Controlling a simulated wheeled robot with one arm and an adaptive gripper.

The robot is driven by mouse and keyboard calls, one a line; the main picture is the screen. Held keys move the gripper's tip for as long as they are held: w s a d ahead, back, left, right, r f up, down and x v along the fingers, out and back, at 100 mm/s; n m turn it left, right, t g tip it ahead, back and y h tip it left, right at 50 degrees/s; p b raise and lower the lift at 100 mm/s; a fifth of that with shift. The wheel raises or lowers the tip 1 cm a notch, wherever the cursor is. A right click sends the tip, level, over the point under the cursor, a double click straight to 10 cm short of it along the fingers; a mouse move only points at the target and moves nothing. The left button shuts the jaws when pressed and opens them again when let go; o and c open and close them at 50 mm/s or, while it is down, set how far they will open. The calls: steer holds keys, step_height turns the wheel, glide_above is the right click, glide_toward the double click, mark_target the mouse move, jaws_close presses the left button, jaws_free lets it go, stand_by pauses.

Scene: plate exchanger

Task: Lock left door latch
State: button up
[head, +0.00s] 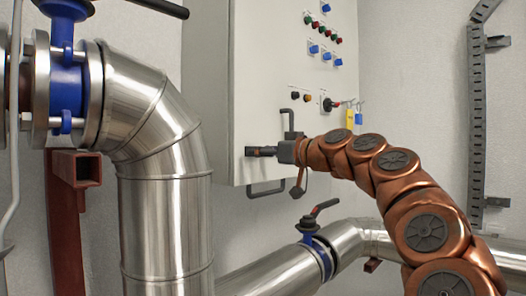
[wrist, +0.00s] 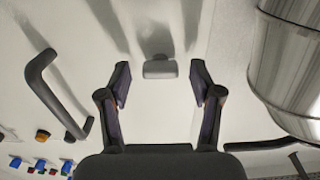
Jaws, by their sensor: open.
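The latch, a small grey block-like piece (wrist: 160,68), sticks out from the white cabinet door in the wrist view. My gripper (wrist: 160,84) is open, with one finger on each side of the line to the latch. The latch appears just ahead of the fingertips, and I cannot tell if they touch it. In the head view my gripper (head: 258,151) reaches the cabinet door (head: 265,75) near its left edge. The latch cannot be made out there behind the fingers.
Buttons (head: 325,30) and a switch with hanging tags (head: 350,112) sit on the cabinet. A large metal pipe (head: 165,200) stands at left; a valve (head: 315,225) is below.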

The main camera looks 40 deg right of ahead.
steer(key=c, duration=1.1)
steer(key=shift+c, duration=0.2)
steer(key=shift+m, duration=0.3)
steer(key=shift+m+p, duration=5.15)
steer(key=shift+m, duration=3.45)
